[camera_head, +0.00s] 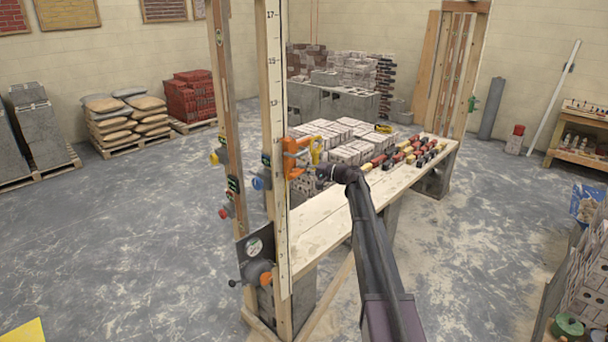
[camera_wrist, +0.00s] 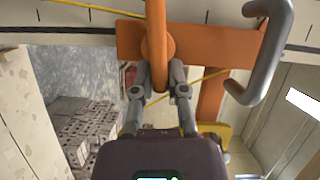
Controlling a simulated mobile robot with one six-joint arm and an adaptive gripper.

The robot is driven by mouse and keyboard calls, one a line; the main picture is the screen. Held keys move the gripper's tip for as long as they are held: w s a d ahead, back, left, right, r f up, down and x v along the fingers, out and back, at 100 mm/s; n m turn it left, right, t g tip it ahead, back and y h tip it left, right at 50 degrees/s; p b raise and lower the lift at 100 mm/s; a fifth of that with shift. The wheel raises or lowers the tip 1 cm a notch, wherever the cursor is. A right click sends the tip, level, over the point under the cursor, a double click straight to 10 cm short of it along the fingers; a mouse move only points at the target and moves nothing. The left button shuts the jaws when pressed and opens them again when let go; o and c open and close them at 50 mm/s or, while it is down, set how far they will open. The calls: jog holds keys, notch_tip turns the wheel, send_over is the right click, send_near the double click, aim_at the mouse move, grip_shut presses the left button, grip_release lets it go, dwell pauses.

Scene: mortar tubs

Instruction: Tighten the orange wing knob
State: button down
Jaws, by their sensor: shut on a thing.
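An orange wing knob (camera_wrist: 155,45) is in the wrist view, its long wing running upright in front of an orange bracket (camera_wrist: 212,45). My gripper (camera_wrist: 160,84) is shut on the lower end of this wing, with one finger on each side. In the head view, the orange bracket (camera_head: 289,158) sits on the tall marked timber post, and my gripper (camera_head: 322,175) reaches it from the right. The knob itself is too small to make out clearly there.
A grey curved handle (camera_wrist: 268,55) stands close to the right of the knob. A wooden bench (camera_head: 320,225) with blocks and several small tools lies beneath my arm. A second orange knob (camera_head: 266,279) is low on the post.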

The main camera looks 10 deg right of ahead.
jog(key=shift+w+f+m+b, duration=0.1)
jog(key=shift+f+m+b, duration=0.05)
jog(key=shift+m+b, duration=0.3)
jog(key=shift+m, duration=0.25)
jog(key=c, duration=0.7)
grip_release()
jog(key=shift+o, duration=0.2)
jog(key=v, duration=1.2)
jog(key=shift+f, duration=0.15)
